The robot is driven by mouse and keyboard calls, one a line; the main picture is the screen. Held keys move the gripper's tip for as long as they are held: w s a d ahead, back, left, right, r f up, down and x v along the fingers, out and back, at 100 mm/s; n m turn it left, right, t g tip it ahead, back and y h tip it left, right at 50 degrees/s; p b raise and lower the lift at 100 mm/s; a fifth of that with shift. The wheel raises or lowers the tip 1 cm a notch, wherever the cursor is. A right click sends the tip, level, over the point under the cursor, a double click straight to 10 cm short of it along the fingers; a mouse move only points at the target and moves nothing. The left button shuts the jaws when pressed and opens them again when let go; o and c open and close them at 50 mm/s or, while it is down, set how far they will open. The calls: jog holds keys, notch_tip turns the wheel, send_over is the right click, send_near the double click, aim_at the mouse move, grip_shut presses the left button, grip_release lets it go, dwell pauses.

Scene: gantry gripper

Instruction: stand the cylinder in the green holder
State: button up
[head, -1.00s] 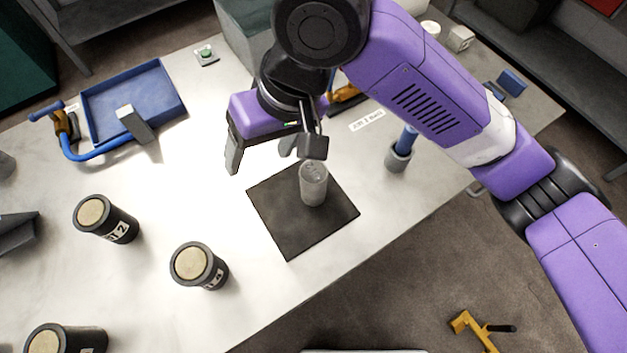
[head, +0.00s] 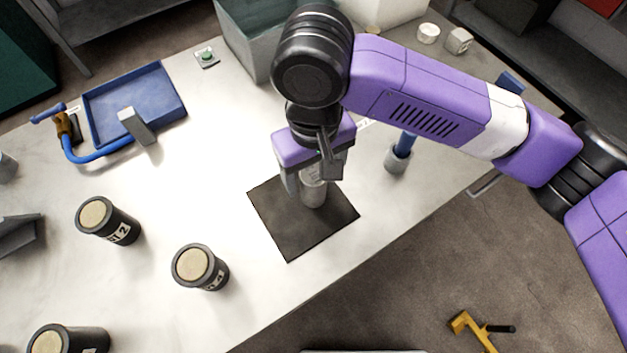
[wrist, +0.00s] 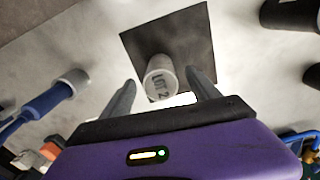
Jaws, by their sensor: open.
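The grey cylinder (head: 313,192) stands upright on a dark square mat (head: 283,230). I cannot tell how far down the fingers reach. I cannot make out a green holder in either view.
Several black canisters with tan tops, one of them near the mat (head: 193,265), stand at left and front. A blue tray (head: 177,88) lies at back left. A grey cup with a blue rod (head: 398,160) stands right of the mat. Table between tray and mat is clear.

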jog(key=shift+f, duration=0.25)
grip_shut()
jog(key=shift+r, duration=0.2)
